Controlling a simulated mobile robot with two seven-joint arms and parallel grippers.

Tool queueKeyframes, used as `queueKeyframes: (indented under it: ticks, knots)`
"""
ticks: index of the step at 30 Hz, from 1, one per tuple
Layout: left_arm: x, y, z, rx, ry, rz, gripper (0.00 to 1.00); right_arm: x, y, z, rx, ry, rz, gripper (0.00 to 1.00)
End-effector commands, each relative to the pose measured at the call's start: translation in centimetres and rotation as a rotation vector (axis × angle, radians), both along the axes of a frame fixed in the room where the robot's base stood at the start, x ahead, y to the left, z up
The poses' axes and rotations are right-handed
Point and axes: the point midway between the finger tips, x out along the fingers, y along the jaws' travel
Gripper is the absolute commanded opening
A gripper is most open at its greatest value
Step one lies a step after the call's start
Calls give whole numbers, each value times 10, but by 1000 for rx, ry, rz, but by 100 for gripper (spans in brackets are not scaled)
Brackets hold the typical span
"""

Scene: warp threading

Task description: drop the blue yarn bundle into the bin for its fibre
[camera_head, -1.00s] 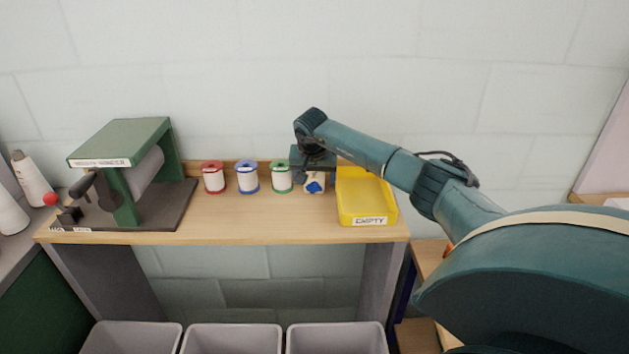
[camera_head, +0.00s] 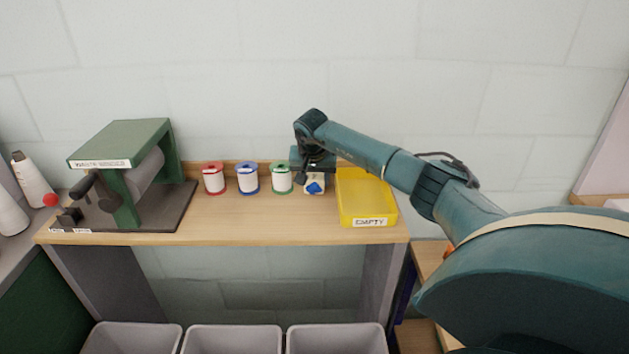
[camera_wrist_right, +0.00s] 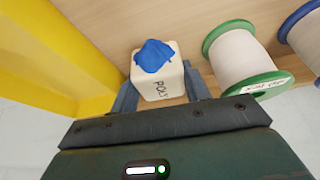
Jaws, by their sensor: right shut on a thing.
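The blue yarn bundle (camera_wrist_right: 153,55) shows as a blue tuft on a white block lettered "POLY" (camera_wrist_right: 160,83) in the right wrist view. In the head view the bundle (camera_head: 314,187) is on the wooden shelf, between the green-rimmed spool and the yellow tray. My right gripper (camera_wrist_right: 160,93) has a finger on each side of the white block and is shut on it. I cannot tell whether the block is clear of the shelf. Three grey bins (camera_head: 130,324) (camera_head: 232,326) (camera_head: 337,326) stand below the shelf's front edge; their labels are not visible. My left gripper is not in view.
Red (camera_head: 214,178), blue (camera_head: 247,178) and green (camera_head: 281,178) rimmed spools stand left of the gripper. The yellow tray (camera_head: 368,222), labelled "EMPTY", is just right of it. A green winder (camera_head: 120,140) stands at the left. The shelf front (camera_head: 250,225) is clear.

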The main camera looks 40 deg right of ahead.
Motion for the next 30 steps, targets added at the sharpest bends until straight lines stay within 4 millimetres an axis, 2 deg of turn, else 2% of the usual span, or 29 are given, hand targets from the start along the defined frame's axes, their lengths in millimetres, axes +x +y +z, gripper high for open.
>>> queueKeyframes:
  ticks: [5,12,16,21,30]
  knots:
    - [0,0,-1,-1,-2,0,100,1,-1,20,-1,-5,0,25]
    - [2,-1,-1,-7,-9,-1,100,1,-1,68,-1,-5,-1,25]
    - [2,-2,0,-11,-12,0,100,1,0,88,0,-4,0,25]
    - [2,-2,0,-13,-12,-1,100,0,0,99,-1,-1,0,25]
    - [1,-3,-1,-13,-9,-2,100,0,0,100,0,0,0,25]
